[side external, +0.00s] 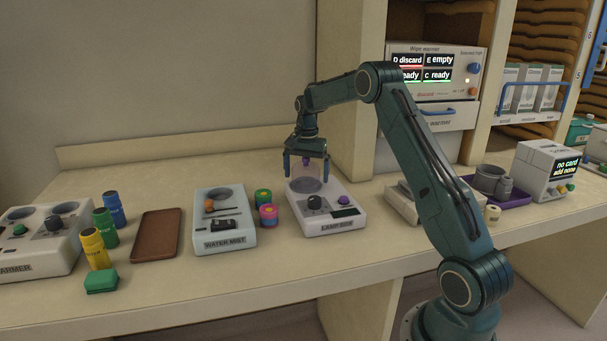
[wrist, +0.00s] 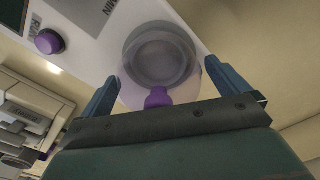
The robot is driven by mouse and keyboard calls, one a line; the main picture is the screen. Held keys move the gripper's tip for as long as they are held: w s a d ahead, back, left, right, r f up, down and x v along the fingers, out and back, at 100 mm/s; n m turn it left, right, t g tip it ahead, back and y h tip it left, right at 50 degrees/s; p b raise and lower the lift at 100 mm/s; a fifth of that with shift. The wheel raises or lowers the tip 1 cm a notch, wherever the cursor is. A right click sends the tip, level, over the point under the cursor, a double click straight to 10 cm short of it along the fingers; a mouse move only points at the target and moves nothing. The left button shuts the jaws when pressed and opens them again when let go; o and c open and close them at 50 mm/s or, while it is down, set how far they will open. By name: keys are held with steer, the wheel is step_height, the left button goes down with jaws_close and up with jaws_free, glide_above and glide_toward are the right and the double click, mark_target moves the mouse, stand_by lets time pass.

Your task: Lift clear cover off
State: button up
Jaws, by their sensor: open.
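The clear cover (side external: 320,174) is a see-through dome with a purple knob on top. It sits over the round well at the back of the white lamp box (side external: 332,226). In the wrist view the clear cover (wrist: 178,75) shows below my gripper, with its purple knob (wrist: 158,97) close to the palm. My gripper (side external: 306,172) points down over the cover with its fingers apart, one on each side of the knob. In the wrist view my gripper (wrist: 160,78) is open and the fingers do not visibly touch the knob.
The lamp box has a black dial and a purple knob (side external: 343,200) on its front. Pink and green jars (side external: 268,215) stand just left of it, beside the water mist box (side external: 224,225). A brown tray (side external: 157,234) lies further left. A grey device (side external: 402,204) stands to the right.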

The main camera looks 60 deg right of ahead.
stand_by(0.3)
steer(key=c, duration=1)
steer(key=shift+r, duration=0.1)
step_height(320, 180, up, 20)
steer(key=shift+f, duration=0.1)
stand_by(0.7)
